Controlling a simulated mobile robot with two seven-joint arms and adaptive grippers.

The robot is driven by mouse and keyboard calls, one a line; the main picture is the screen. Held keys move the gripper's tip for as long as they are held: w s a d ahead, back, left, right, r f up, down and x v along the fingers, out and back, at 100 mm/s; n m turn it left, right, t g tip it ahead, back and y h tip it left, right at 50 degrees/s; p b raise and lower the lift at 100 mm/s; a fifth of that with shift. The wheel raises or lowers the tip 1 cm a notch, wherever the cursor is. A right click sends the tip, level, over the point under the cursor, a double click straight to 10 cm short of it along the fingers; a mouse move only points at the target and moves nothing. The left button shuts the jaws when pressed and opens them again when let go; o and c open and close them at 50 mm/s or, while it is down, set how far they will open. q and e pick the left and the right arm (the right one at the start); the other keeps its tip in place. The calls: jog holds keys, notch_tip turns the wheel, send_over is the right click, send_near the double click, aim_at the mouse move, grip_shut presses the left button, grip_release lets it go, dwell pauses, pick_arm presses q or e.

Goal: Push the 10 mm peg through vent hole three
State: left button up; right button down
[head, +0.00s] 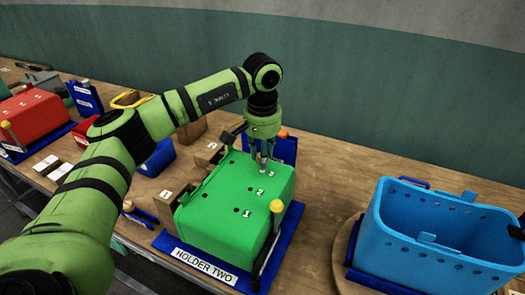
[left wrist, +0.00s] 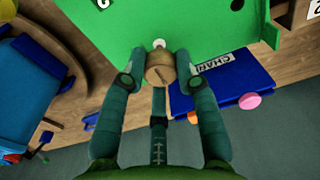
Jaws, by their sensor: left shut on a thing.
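A green block (head: 215,225) with several dark holes and printed numbers sits in the blue holder marked HOLDER TWO. My left gripper (head: 264,162) points down over its far right part, beside the number 3. In the left wrist view, my left gripper (left wrist: 159,75) is shut on a tan, wood-coloured peg (left wrist: 159,68) with a pale tip. The tip is at the green surface. The gripper and peg cover the hole there, so I cannot tell whether the tip is inside it. My right gripper is not in view.
A yellow-knobbed lever (head: 276,207) stands at the block's right front. A light-blue perforated bin (head: 440,262) stands at the right. A red block (head: 35,115) is at the far left. Bare wooden table lies between the green block and the bin.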

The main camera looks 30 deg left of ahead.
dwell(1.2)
pick_arm(q)
jog(key=shift+f+b, duration=0.4)
jog(key=shift+f, duration=0.15)
dwell(1.0)
dwell(0.3)
jog(key=shift+r+p, duration=2.05)
jog(key=shift+r, duration=1)
jog(key=shift+f, duration=0.1)
